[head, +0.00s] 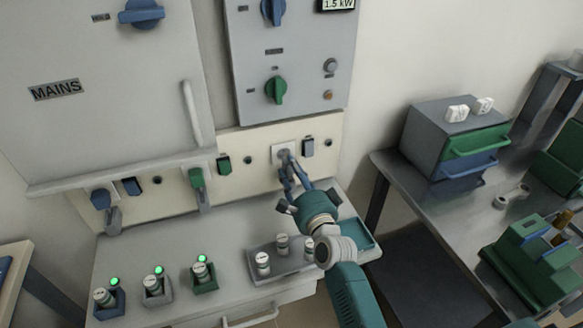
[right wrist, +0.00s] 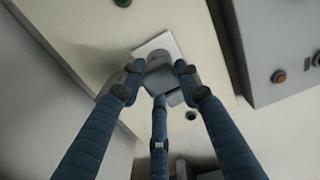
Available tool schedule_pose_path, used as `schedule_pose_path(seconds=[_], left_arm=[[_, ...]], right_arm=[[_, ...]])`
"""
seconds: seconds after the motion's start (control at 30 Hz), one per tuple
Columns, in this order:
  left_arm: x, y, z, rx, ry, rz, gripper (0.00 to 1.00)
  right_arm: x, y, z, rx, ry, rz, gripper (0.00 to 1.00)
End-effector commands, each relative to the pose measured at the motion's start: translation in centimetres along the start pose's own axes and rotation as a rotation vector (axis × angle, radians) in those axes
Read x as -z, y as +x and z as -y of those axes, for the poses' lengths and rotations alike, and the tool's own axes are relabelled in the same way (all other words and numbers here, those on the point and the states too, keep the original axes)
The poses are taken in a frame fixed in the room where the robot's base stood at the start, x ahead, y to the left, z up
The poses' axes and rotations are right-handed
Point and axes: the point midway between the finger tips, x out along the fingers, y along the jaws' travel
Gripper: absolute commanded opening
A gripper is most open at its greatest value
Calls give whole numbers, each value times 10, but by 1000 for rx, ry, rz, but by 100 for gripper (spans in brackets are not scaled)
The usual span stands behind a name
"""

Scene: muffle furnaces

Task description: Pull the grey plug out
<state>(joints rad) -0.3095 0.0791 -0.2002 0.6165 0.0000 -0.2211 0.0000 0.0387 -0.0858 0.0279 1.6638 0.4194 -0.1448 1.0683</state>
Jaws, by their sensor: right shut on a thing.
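The grey plug (head: 284,155) is at a white square socket plate (head: 292,146) on the cream wall strip below the right-hand panel. In the right wrist view, the grey plug (right wrist: 160,76) sits against the white plate (right wrist: 153,44), with fingers around its sides. I see no clear gap between plug and plate. My right gripper (head: 287,174) reaches up from below and is shut on the plug; its fingers hide part of it. My left gripper is not in view.
Below the strip, a grey ledge (head: 135,245) bears several cylinders in holders with green lights, and a grey tray (head: 284,264) with more cylinders. Blue, green and grey plugs or switches line the strip. A drawer box (head: 425,140) stands on the right-hand table.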

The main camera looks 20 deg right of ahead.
Motion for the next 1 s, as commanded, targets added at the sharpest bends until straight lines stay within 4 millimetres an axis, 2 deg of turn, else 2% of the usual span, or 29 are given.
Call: schedule_pose_path(seconds=[0.07,0.1,0.17,0.2,0.4,0.57,0.67,1.0], left_arm=[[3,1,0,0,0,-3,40],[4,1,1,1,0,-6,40],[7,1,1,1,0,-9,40],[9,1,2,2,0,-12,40],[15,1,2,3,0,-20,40],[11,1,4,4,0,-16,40],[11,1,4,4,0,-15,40],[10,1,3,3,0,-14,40]], right_arm=[[0,0,-4,-6,1,0,0],[0,0,-4,-6,1,0,39],[0,0,-4,-6,1,0,51],[0,0,-3,-5,1,0,53],[0,0,-2,-4,1,0,53],[0,-6,-3,-5,1,0,53],[0,-20,-3,-6,0,0,53],[0,-91,-4,-7,-1,0,53]])
